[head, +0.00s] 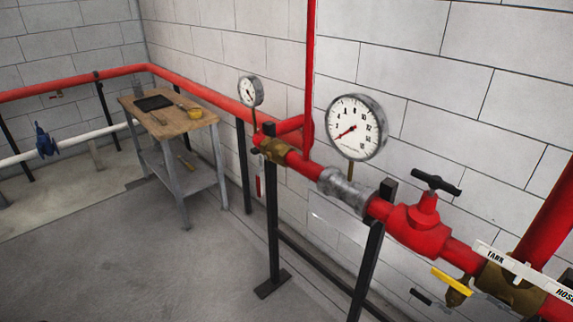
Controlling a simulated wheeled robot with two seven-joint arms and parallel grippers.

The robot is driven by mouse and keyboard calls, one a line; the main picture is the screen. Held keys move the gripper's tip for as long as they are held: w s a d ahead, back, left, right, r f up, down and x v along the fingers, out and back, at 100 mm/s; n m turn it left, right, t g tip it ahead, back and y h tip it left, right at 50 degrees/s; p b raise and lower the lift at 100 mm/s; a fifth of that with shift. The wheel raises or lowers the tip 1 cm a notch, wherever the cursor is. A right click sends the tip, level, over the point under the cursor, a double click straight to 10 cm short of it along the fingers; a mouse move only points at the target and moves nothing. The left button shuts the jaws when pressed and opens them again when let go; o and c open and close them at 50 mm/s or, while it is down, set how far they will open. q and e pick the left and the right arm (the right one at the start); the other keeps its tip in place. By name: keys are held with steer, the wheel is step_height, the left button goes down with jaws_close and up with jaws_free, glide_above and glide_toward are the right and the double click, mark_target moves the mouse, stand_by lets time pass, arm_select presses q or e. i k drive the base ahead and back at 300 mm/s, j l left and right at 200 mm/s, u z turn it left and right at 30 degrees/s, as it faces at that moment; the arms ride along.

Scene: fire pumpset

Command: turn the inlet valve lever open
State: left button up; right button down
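No part is marked as the inlet valve, so I cannot tell which lever is the inlet lever. A yellow lever (450,280) slants down to the right at a small brass valve (458,295) below the red pipe at the lower right. A red valve (420,226) with a black T-handle (437,183) sits just left of it. A brass fitting (275,150) is farther left on the same pipe. A red strip (258,187), too small to identify, hangs below it. A blue valve (45,142) is on the white pipe at the far left. Neither gripper shows.
A white bar (495,257) reading "TANK" and "HOSE" crosses the larger brass body (510,287). A large gauge (356,127) and a small gauge (250,91) stand above the pipe. Black posts (273,215) support it. A wooden-topped table (180,123) stands behind. Open grey floor lies left of the posts.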

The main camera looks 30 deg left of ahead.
mark_target(257, 178)
steer(key=u, duration=1.15)
